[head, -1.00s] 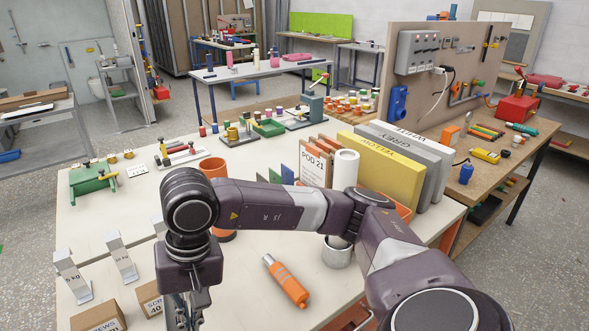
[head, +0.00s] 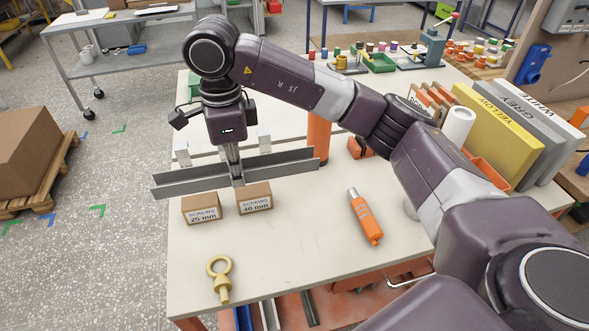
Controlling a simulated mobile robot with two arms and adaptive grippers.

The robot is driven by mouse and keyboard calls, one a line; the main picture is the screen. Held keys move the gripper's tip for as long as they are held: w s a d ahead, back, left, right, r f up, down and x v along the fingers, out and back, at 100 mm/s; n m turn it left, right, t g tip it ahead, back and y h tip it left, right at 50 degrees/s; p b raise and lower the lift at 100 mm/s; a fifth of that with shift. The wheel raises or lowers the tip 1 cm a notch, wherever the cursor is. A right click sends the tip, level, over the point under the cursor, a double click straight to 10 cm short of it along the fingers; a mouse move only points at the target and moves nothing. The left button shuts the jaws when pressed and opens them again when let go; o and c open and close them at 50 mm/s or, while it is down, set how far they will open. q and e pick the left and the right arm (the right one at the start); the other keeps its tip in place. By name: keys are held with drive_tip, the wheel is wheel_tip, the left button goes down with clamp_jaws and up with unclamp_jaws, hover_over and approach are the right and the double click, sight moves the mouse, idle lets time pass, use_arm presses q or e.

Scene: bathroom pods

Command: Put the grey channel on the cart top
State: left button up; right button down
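The grey channel (head: 285,160) is a long, thin-walled metal profile lying crosswise in the head view, behind the two screw boxes. My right gripper (head: 236,176) reaches down onto its middle, and its fingers look closed on a wall of it. The fingertips are partly hidden. I cannot tell whether the channel touches the table or hangs just above it. A grey cart (head: 148,36) on castors stands at the upper left, apart from the table, with a few small items on its top. My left gripper is out of view.
Boxes marked screws 25 mm (head: 201,208) and 40 mm (head: 254,198) sit just in front of the channel. A yellow eyebolt (head: 221,280), an orange tool (head: 365,217) and an orange cylinder (head: 318,138) stand or lie on the table (head: 300,255). Open floor lies left of it.

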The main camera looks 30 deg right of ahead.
drive_tip(key=p, duration=0.4)
hover_over(250, 238)
wheel_tip(250, 238, down, 16)
drive_tip(key=shift+r, duration=0.2)
wheel_tip(250, 238, down, 3)
drive_tip(key=shift+f+p, duration=0.15)
drive_tip(key=shift+p, duration=0.25)
drive_tip(key=shift+f, duration=0.55)
drive_tip(key=c, duration=2.7)
unclamp_jaws()
drive_tip(key=shift+f, duration=0.2)
drive_tip(key=o, duration=0.5)
drive_tip(key=shift+r, duration=0.1)
drive_tip(key=shift+o, duration=0.2)
drive_tip(key=shift+r, duration=0.1)
